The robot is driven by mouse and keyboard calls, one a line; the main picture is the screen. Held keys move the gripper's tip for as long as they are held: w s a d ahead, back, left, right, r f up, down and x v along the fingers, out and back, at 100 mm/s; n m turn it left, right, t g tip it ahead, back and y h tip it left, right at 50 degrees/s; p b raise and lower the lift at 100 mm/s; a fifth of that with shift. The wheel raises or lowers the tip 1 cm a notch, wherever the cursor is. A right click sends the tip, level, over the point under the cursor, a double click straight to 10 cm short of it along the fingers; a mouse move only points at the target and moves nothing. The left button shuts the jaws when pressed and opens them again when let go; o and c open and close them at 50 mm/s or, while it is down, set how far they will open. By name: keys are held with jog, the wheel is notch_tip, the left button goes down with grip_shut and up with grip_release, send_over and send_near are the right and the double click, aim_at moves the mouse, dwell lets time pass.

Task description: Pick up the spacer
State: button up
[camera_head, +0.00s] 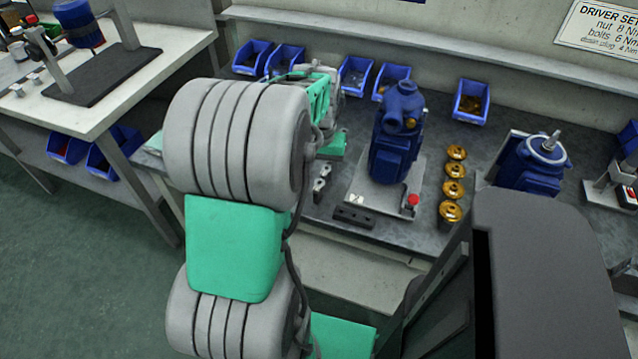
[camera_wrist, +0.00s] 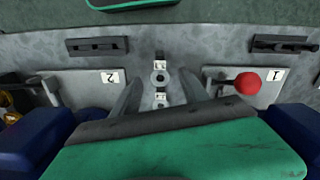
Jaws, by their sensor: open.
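Two small grey parts with round holes stand in line on the bench, and I take them for spacers. In the wrist view one spacer (camera_wrist: 160,78) lies just beyond the fingertips and the other (camera_wrist: 160,101) lies between the fingers. The same parts show in the head view as a front one (camera_head: 318,190) and a rear one (camera_head: 323,171). My gripper (camera_wrist: 160,93) is open, with a grey finger on either side of the line of parts and a gap to each. I cannot tell its height above the bench. In the head view my arm hides the fingers.
Plate 2 (camera_wrist: 85,87) and plate 1 (camera_wrist: 245,88), with a red knob (camera_wrist: 248,83), flank the parts. A dark slotted block (camera_head: 354,216) lies in front. A blue pump (camera_head: 396,135) and several brass discs (camera_head: 453,190) stand right. Blue bins (camera_head: 470,102) line the back.

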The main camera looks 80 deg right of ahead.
jog(key=shift+f, duration=0.2)
dwell(0.3)
jog(key=shift+c, duration=0.2)
grip_shut()
dwell(0.3)
